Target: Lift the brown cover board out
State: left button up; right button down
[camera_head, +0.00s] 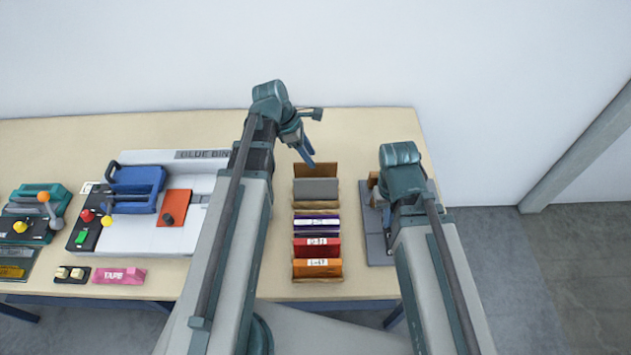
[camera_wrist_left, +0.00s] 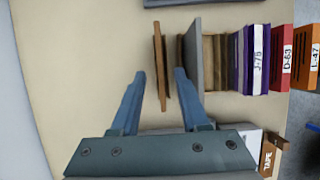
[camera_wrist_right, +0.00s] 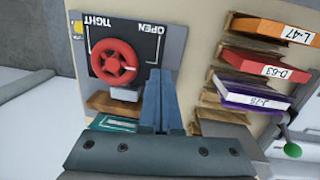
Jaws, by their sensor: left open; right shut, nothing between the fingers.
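The brown cover board (camera_head: 316,170) stands upright at the far end of a row of boards and books, and also shows in the left wrist view (camera_wrist_left: 159,55). A grey board (camera_head: 316,190) stands beside it, with a gap between them in the left wrist view (camera_wrist_left: 193,60). My left gripper (camera_head: 307,152) is open at the far end of the row. In the left wrist view its fingers (camera_wrist_left: 160,72) appear on either side of the brown board, not closed on it. My right gripper (camera_wrist_right: 160,72) is shut and empty near a red handwheel (camera_wrist_right: 115,62).
Purple (camera_head: 316,223), red (camera_head: 316,247) and orange (camera_head: 316,268) labelled books continue the row nearer me. The handwheel panel (camera_wrist_right: 151,50) is marked TIGHT and OPEN.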

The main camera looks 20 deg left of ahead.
aim_at(302, 170)
pick_arm(q)
jog(key=shift+b+x, duration=2.35)
jog(key=shift+x, duration=0.25)
pick_arm(e)
jog(key=shift+f, duration=2.35)
pick_arm(q)
jog(key=shift+a+f+b, duration=0.1)
jog(key=shift+f+b, duration=0.15)
jog(key=shift+b, duration=0.05)
pick_arm(e)
jog(key=shift+f, duration=0.25)
pick_arm(q)
grip_shut()
